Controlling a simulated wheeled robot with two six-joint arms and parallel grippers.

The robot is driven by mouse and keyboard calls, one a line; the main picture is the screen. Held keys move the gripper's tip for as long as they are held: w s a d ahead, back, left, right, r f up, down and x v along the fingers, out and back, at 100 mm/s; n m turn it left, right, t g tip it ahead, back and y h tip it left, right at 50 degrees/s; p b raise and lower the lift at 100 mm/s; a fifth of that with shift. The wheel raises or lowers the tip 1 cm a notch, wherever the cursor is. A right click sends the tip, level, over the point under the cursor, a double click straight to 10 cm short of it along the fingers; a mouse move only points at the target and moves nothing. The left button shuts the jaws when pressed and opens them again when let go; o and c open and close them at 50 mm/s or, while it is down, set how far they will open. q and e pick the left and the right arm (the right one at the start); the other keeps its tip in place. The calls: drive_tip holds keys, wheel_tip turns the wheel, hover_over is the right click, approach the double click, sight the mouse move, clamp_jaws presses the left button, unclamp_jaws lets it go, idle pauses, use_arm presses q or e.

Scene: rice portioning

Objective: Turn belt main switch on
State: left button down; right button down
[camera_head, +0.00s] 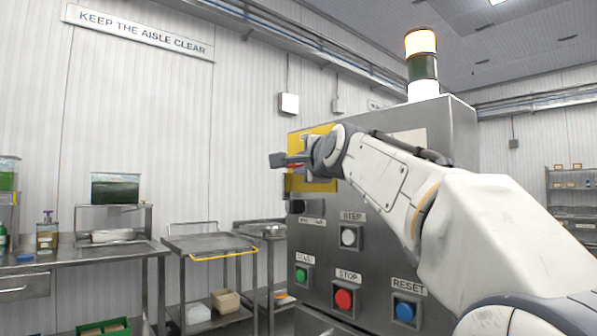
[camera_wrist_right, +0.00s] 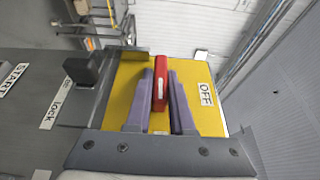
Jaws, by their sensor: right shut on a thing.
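The main switch is a red handle (camera_wrist_right: 160,88) on a yellow plate (camera_wrist_right: 205,121), with an OFF label (camera_wrist_right: 205,95) to its right in the right wrist view. The yellow plate also shows in the head view (camera_head: 312,185), high on the front of the steel control cabinet (camera_head: 457,125). My right gripper (camera_head: 284,161) is at this plate, and my wrist hides most of the handle there. My left gripper is not in view.
Below the switch are a black knob (camera_head: 296,206), a white STEP button (camera_head: 348,236), a green START button (camera_head: 301,275), a red STOP button (camera_head: 343,299) and a blue RESET button (camera_head: 404,311). A signal tower (camera_head: 422,66) tops the cabinet. Steel tables (camera_head: 90,254) stand left.

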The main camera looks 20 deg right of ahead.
drive_tip(key=c, duration=0.8)
unclamp_jaws()
drive_tip(key=s+b, duration=0.2)
drive_tip(key=s, duration=0.8)
drive_tip(key=shift+s+a, duration=0.2)
drive_tip(key=shift+a, duration=0.05)
drive_tip(key=shift+f, duration=0.2)
